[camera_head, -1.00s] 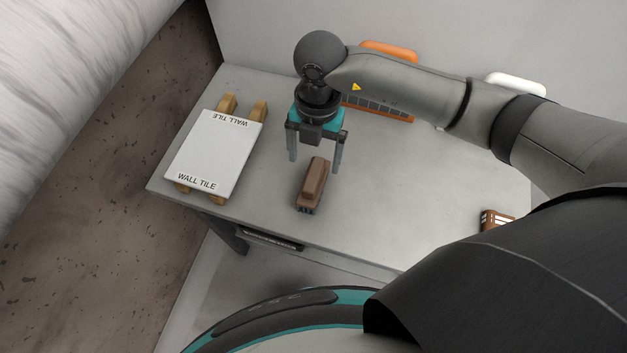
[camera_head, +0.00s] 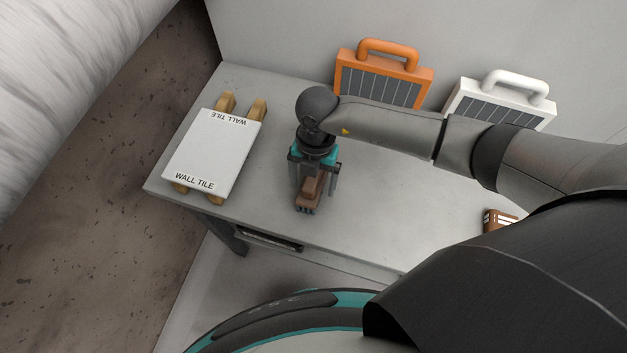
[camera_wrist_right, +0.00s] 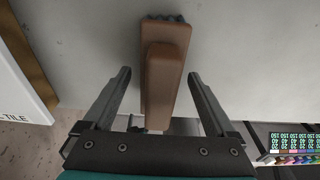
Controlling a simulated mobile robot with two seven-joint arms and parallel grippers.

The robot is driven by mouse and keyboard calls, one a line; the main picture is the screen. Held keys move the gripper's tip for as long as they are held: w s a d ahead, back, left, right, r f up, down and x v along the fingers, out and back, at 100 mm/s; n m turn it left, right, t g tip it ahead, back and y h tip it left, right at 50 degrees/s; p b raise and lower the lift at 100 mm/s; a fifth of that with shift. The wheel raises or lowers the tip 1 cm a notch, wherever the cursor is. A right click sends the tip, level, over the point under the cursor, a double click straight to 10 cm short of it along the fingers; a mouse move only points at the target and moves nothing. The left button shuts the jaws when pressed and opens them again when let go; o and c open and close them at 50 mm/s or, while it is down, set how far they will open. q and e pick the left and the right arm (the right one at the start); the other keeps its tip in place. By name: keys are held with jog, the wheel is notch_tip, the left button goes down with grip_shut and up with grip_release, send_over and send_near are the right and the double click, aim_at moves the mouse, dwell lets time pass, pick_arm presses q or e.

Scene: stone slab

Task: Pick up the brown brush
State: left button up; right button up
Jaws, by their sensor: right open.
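The brown brush (camera_head: 309,192) lies on the grey stone slab near its front edge, with dark bristles at its near end. My right gripper (camera_head: 314,192) is open and lowered over the brush, with one finger on each side of it. In the right wrist view the brush (camera_wrist_right: 163,75) shows between the two open fingers (camera_wrist_right: 158,85), with a gap on both sides. Part of the brush is hidden under the gripper in the head view. My left gripper is not in view.
A white wall tile (camera_head: 212,152) rests on wooden blocks to the left. An orange case (camera_head: 384,72) and a white case (camera_head: 502,98) stand at the back. A small brown box (camera_head: 497,220) sits at the right. The slab between is clear.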

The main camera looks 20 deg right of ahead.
jog(key=shift+c, duration=0.3)
grip_shut()
dwell(0.3)
jog(key=shift+r, duration=0.1)
notch_tip(320, 180, up, 20)
jog(key=p, duration=0.2)
dwell(0.3)
jog(key=c, duration=0.5)
grip_release()
jog(key=shift+c, duration=0.2)
jog(key=c, duration=0.7)
